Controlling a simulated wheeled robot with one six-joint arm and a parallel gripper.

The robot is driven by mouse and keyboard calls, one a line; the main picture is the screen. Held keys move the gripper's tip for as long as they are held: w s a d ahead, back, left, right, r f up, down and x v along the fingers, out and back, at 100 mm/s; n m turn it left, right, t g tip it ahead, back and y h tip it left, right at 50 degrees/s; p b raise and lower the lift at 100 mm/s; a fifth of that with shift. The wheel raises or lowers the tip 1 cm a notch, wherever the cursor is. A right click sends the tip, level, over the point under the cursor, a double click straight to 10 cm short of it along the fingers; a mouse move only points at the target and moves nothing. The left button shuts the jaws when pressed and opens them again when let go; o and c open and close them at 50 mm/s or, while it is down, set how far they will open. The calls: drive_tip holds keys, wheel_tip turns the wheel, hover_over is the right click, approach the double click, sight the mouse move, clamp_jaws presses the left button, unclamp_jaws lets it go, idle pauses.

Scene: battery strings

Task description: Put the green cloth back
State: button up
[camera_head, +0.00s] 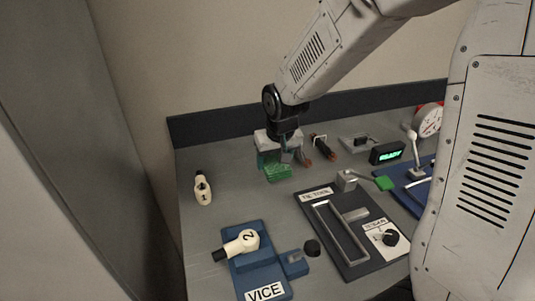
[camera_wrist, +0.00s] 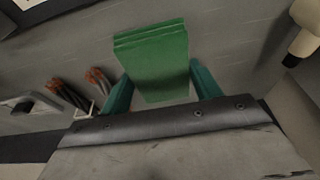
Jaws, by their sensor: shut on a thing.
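The green cloth (camera_head: 278,173) is a folded, layered block near the back left of the bench. My gripper (camera_head: 284,158) is above it, pointing down. In the wrist view the cloth (camera_wrist: 152,55) sits between the two teal fingers of my gripper (camera_wrist: 160,85), which are shut on its sides. I cannot tell whether the cloth touches the bench or hangs just above it.
Cables with orange-red ends (camera_head: 326,148) lie right of my gripper. A white piece marked 1 (camera_head: 202,188) stands at left. A blue vice (camera_head: 262,272) holds a piece marked 2 (camera_head: 243,243). A dark tool board (camera_head: 325,254) lies at front. Bare bench shows left of the cloth.

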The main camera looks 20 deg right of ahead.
drive_tip(key=w, duration=0.3)
drive_tip(key=w+d, duration=0.1)
drive_tip(key=w, duration=0.2)
drive_tip(key=w+f, duration=0.1)
drive_tip(key=w, duration=0.2)
drive_tip(key=shift+w+d, duration=0.15)
drive_tip(key=shift+w, duration=0.1)
drive_tip(key=shift+f, duration=1.65)
drive_tip(key=shift+f, duration=0.15)
drive_tip(key=o, duration=0.9)
drive_tip(key=shift+o, duration=0.4)
